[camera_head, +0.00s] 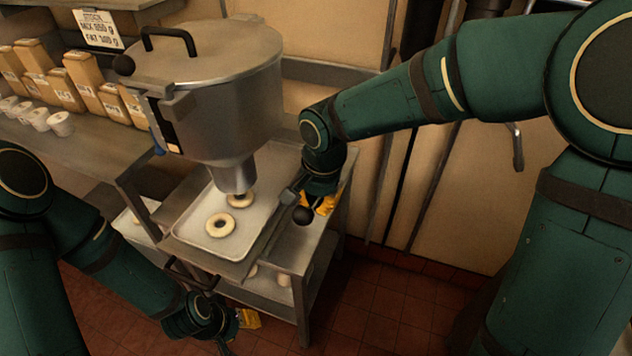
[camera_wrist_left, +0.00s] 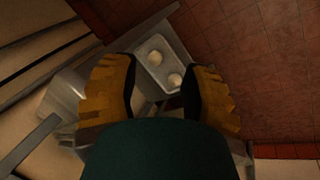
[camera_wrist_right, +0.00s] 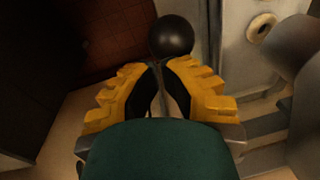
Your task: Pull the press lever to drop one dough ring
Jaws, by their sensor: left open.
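The press is a steel hopper (camera_head: 215,100) with a nozzle above a tray (camera_head: 185,222). One dough ring (camera_head: 220,225) lies on the tray, and a second ring (camera_head: 240,201) is right under the nozzle, partly hidden by it. The press lever ends in a black ball knob (camera_head: 302,214), which also shows in the right wrist view (camera_wrist_right: 172,37). My right gripper (camera_wrist_right: 160,68) is closed around the lever's rod just behind the knob. My left gripper (camera_wrist_left: 160,65) is open and empty; in the head view it is low, in front of the stand (camera_head: 285,248).
A black handle (camera_head: 190,275) sticks out at the stand's front, close to my left wrist. A shelf at the left holds several brown packets (camera_head: 62,90) and white cups (camera_head: 60,124). A lower shelf (camera_head: 262,291) holds pale pieces. The red tiled floor (camera_head: 370,310) is clear.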

